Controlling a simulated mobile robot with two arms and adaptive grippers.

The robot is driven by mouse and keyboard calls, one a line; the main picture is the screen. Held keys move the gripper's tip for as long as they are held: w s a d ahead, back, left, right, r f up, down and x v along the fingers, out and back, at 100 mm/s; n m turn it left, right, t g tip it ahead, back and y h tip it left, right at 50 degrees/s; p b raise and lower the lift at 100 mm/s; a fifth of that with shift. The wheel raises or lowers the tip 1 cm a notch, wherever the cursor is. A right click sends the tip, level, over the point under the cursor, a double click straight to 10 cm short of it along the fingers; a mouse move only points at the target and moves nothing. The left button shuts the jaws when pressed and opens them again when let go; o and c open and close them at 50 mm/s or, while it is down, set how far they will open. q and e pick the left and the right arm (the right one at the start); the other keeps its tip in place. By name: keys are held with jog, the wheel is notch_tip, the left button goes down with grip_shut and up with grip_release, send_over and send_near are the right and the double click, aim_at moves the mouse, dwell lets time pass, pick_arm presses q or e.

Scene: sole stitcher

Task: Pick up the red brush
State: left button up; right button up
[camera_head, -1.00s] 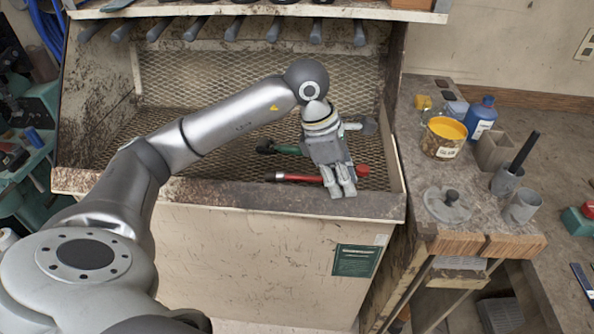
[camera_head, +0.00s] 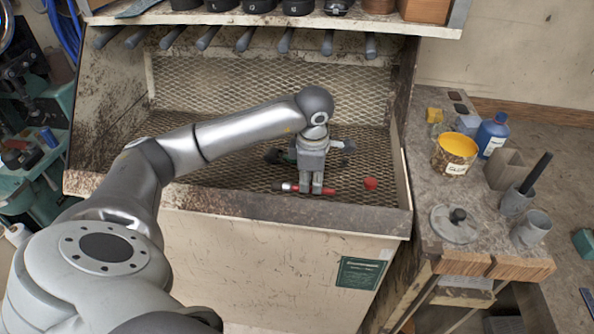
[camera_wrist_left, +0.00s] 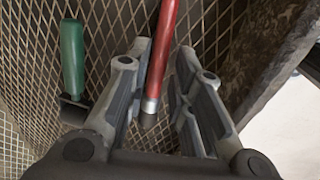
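The red brush (camera_head: 299,188) lies on the mesh floor of the bench, near its front lip. It has a long red handle with a silver and dark end at left. In the left wrist view, its red handle (camera_wrist_left: 162,55) runs between my fingers, with the silver band and dark tip toward the palm. My left gripper (camera_head: 311,190) is over the handle. The wrist view shows this gripper (camera_wrist_left: 163,60) open, with the fingers on either side of the handle. Part of the brush is hidden by the fingers in the head view. My right gripper is out of view.
A green-handled tool (camera_wrist_left: 72,58) lies beside the brush. A red piece (camera_head: 371,183) shows right of the fingers; I cannot tell whether it belongs to the brush. The bench's front lip (camera_head: 235,207) and right wall are close. A side table (camera_head: 429,180) holds several containers.

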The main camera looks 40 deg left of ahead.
pick_arm(q)
jog(key=shift+w+a+f, duration=0.1)
jog(key=shift+w+f, duration=0.1)
jog(key=shift+f, duration=1.1)
grip_shut()
jog(key=shift+r, duration=0.1)
